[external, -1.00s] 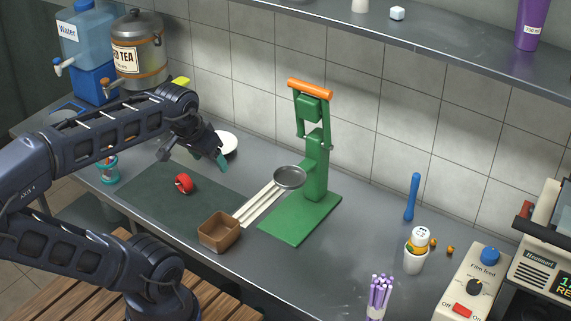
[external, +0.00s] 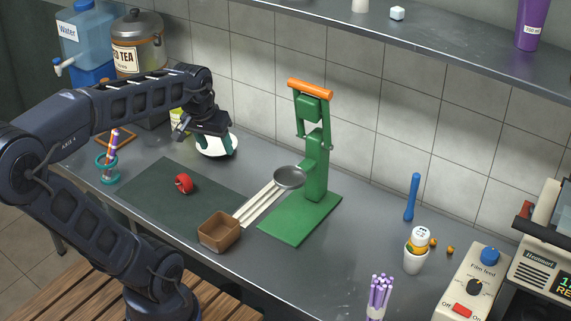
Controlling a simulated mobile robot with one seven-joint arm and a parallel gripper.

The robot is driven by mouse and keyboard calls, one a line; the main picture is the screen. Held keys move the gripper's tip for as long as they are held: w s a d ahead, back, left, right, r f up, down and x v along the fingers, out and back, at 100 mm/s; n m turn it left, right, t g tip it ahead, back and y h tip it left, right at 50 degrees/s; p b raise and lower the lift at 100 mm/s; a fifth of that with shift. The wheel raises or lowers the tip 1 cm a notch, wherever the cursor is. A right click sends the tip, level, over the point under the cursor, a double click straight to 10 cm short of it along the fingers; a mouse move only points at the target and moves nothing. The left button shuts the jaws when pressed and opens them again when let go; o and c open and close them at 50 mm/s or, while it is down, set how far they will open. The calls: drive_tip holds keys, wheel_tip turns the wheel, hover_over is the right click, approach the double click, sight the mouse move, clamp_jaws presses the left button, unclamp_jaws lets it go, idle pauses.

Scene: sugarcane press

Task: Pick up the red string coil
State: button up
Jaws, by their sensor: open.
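The red string coil (external: 184,183) lies on the dark green mat (external: 150,196) at the left of the counter. My gripper (external: 212,147) is open and points down, with its teal fingertips over or in front of a white round dish (external: 226,146) behind the mat. It is apart from the coil, up and to its right in the picture. Nothing shows between the fingers. Part of the dish is hidden behind my gripper.
A brown box (external: 219,232) and the green press (external: 312,190) stand right of the mat. A teal holder with pens (external: 107,168) stands to its left. A tea urn (external: 137,45) and water jug (external: 83,35) stand at the back left. The mat around the coil is clear.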

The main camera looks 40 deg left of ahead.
drive_tip(key=w+a+f+n+g, duration=0.2)
drive_tip(key=w+a+f+n, duration=0.1)
drive_tip(key=w+a, duration=0.4)
drive_tip(key=n+g+h, duration=0.2)
drive_tip(key=n+h, duration=0.2)
drive_tip(key=n, duration=0.6)
approach(180, 176)
drive_tip(key=shift+d+f, duration=0.6)
drive_tip(key=shift+d, duration=0.1)
drive_tip(key=shift+s+a+f+n, duration=0.1)
drive_tip(key=shift+a+f+n, duration=0.05)
drive_tip(key=shift+f+n, duration=0.15)
drive_tip(key=shift+f, duration=0.25)
drive_tip(key=x, duration=0.5)
drive_tip(key=shift+x, duration=2.55)
drive_tip(key=c, duration=1.1)
